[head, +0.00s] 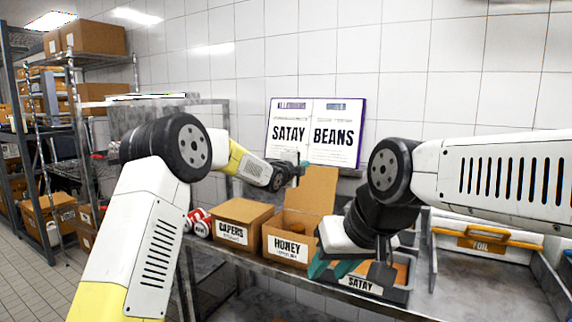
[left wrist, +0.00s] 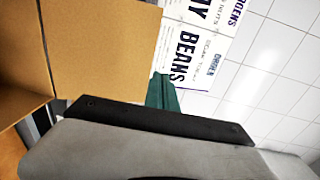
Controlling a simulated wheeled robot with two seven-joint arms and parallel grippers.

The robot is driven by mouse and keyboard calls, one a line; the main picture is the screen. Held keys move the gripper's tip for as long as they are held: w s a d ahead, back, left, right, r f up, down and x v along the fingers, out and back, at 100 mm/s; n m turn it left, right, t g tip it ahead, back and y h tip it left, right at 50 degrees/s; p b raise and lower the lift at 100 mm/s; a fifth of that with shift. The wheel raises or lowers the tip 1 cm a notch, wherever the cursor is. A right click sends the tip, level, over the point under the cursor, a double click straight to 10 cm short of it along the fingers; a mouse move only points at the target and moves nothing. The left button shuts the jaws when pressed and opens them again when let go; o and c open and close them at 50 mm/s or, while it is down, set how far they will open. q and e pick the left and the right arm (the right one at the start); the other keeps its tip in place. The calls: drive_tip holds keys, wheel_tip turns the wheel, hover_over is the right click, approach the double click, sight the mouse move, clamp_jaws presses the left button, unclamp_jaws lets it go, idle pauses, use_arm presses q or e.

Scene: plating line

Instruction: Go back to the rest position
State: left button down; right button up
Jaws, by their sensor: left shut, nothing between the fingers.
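My left gripper (head: 304,169) is above and behind the open HONEY box, in front of the open book. It is small and partly hidden by its own wrist. In the left wrist view its teal fingertips (left wrist: 163,94) are together with nothing held. My right gripper (head: 350,264) is low over the SATAY container (head: 361,285), its teal fingers pointing down. A dark grey piece (head: 381,276) shows beside these fingers. I cannot tell whether the right gripper holds it.
The CAPERS box (head: 231,234) and HONEY box (head: 287,248) stand on the counter, the latter with its flap (head: 318,188) raised. An open book (head: 316,134) reading SATAY BEANS stands by the wall. Shelves with cartons (head: 94,38) are at left.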

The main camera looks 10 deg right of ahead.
use_arm(q)
drive_tip(key=s+a+r+n+g+y, duration=0.1)
drive_tip(key=s+a+r+n+y, duration=0.15)
drive_tip(key=s+a+n, duration=0.65)
drive_tip(key=s+a+r+n+g+y, duration=0.1)
drive_tip(key=s+a+r+n+y, duration=0.2)
drive_tip(key=s+a, duration=1.05)
drive_tip(key=s+a+f+n+g, duration=0.2)
drive_tip(key=s+a+f+n, duration=0.1)
drive_tip(key=s, duration=0.6)
drive_tip(key=s+a+f+n+g+y, duration=0.1)
drive_tip(key=s+a+f+n, duration=0.3)
drive_tip(key=s, duration=0.5)
drive_tip(key=s+a+f+n+g+y, duration=0.1)
drive_tip(key=s+a+f+n, duration=0.3)
drive_tip(key=s, duration=0.5)
drive_tip(key=shift+s+a+f+n+g, duration=0.2)
drive_tip(key=shift+s+n+g, duration=0.1)
drive_tip(key=shift+n+g, duration=0.55)
drive_tip(key=shift+r+y, duration=0.1)
drive_tip(key=shift+y, duration=0.15)
